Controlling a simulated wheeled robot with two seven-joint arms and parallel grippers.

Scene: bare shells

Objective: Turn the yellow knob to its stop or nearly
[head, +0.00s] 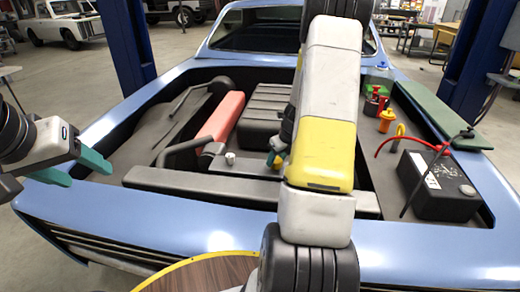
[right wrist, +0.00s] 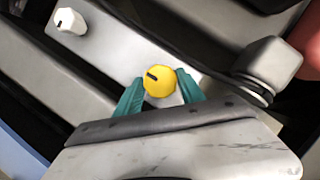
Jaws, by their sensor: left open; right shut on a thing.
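The yellow knob (right wrist: 159,81) is round with a dark mark on its face pointing to the left and slightly up in the right wrist view. It sits on a pale grey panel (right wrist: 125,45). My right gripper (right wrist: 160,88) is shut on it, with one teal finger on each side. My left gripper (head: 80,170) is open and empty over the car's front left edge, well away from the knob.
A white knob (right wrist: 69,20) sits on the same panel; it also shows in the head view (head: 230,157). A grey fitting (right wrist: 268,65) stands close to my right gripper. A black battery (head: 437,187) with a red cable stands at the right of the blue car's bay.

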